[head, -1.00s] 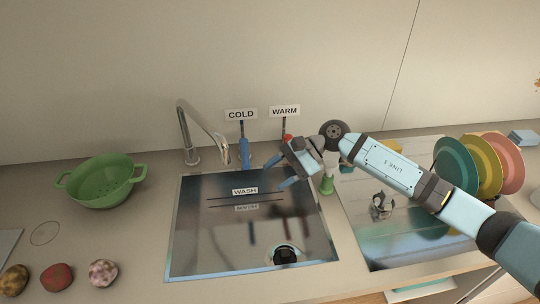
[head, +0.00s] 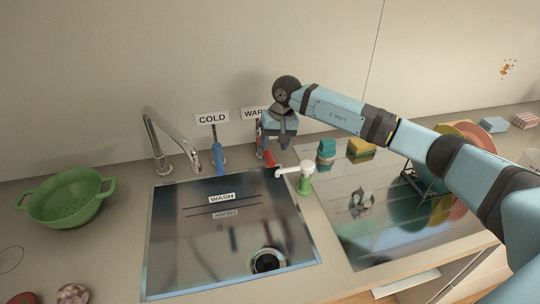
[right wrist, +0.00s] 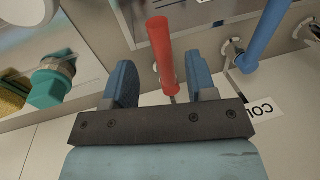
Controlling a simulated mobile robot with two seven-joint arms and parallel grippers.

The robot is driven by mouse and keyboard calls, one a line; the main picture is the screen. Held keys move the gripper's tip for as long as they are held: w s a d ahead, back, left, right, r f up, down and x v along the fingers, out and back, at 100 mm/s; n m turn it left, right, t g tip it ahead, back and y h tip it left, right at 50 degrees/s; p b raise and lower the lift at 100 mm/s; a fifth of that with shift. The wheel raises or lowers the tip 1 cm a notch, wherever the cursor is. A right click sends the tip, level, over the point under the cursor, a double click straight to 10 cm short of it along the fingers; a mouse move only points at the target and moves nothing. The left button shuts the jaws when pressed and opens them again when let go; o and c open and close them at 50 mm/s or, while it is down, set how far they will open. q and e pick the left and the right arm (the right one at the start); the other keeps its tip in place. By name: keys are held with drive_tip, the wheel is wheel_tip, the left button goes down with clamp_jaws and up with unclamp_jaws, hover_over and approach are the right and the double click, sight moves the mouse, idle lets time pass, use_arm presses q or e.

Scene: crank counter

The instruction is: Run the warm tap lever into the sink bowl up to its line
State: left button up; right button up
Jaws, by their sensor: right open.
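The red warm lever (head: 268,154) stands behind the sink under the WARM sign (head: 255,113), which my arm partly covers. My right gripper (head: 284,144) is open over this lever. In the right wrist view the red lever (right wrist: 162,50) lies between the two blue fingers (right wrist: 163,82), with a gap on each side. The sink bowl (head: 151,252) has dark lines by a WASH label (head: 221,198) on its back wall. The spout (head: 167,140) hangs over the bowl's back left; no stream shows. My left gripper is out of view.
The blue cold lever (head: 218,156) stands left of the warm one. A green soap dispenser with a white top (head: 304,178) stands just right of the bowl. A teal-capped jar (head: 326,150) and yellow sponge (head: 361,148) are farther right. A green colander (head: 68,198) sits at left.

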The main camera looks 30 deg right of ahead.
sight(270, 156)
drive_tip(key=shift+w+a+f, duration=0.1)
drive_tip(key=shift+a+f, duration=0.1)
drive_tip(key=shift+f, duration=0.7)
drive_tip(key=shift+a+f, duration=0.15)
drive_tip(key=shift+f, duration=0.75)
drive_tip(key=shift+w+a+f, duration=0.1)
drive_tip(key=shift+a+f, duration=0.1)
drive_tip(key=shift+f, duration=0.7)
clamp_jaws()
